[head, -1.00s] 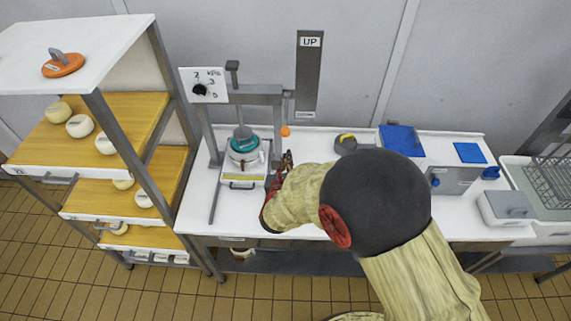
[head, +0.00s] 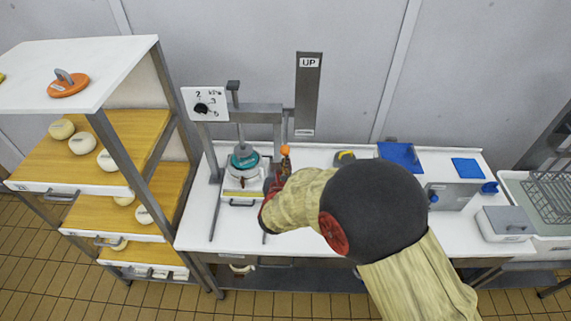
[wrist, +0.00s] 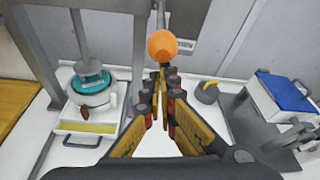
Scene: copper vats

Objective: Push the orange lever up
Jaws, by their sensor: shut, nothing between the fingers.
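The orange lever knob (wrist: 162,46) is in the upper middle of the wrist view, on a grey rod that runs up behind it. In the head view the knob (head: 285,150) sits at the low end of the rod, just right of the press frame. My gripper (wrist: 165,72) is shut and empty, its fingertips pointing at the knob from just below. I cannot tell whether the tips touch it. In the head view my arm hides most of the gripper (head: 283,168). A grey plate marked UP (head: 308,90) is on the wall above the lever.
Left of my gripper stands a press frame (head: 262,108) over a white pot with a teal lid (head: 245,160). A dial panel (head: 205,103) is beside it. On the right are a grey and yellow item (head: 344,158) and a blue-topped box (wrist: 285,92).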

